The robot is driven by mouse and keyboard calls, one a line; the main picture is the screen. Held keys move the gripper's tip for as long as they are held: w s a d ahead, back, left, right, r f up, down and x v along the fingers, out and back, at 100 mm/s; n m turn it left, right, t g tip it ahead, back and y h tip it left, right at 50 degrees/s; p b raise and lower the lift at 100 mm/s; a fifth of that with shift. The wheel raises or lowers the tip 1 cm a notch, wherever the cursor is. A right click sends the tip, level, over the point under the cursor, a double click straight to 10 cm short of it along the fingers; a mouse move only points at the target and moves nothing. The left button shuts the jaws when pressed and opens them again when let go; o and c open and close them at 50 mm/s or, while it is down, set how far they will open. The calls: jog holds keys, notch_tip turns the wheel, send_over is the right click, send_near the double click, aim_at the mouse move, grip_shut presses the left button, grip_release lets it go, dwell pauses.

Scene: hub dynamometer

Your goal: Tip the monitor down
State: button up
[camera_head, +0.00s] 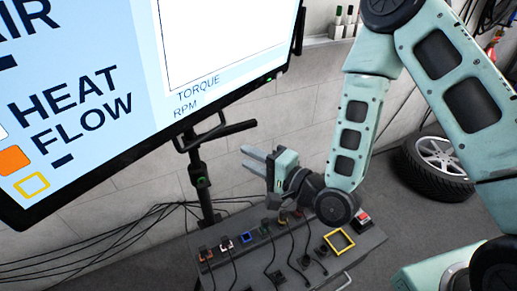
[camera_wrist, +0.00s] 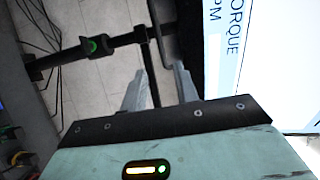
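The monitor (camera_head: 110,95) is a large black-framed screen reading "HEAT FLOW", "TORQUE" and "RPM", at the upper left of the head view. Its right part shows at the right of the wrist view (camera_wrist: 265,65). A black handle loop (camera_head: 205,133) and a bar sit under its lower edge, on a dark pole (camera_head: 200,182). The pole also shows in the wrist view (camera_wrist: 70,55). My gripper (camera_head: 245,157) is open, to the right of the pole and below the bar's end. In the wrist view a dark bar shows between my fingers (camera_wrist: 160,82); I cannot tell whether they touch it.
A grey console (camera_head: 290,255) with coloured sockets, cables, a yellow frame and a red button (camera_head: 363,217) stands below my gripper. Loose black cables (camera_head: 110,232) lie at the left. A wheel (camera_head: 437,165) rests at the right by the wall.

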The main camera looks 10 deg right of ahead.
jog(key=p+v, duration=0.1)
jog(key=p, duration=0.1)
jog(key=shift+s+d+p, duration=0.25)
jog(key=shift+s+p, duration=0.05)
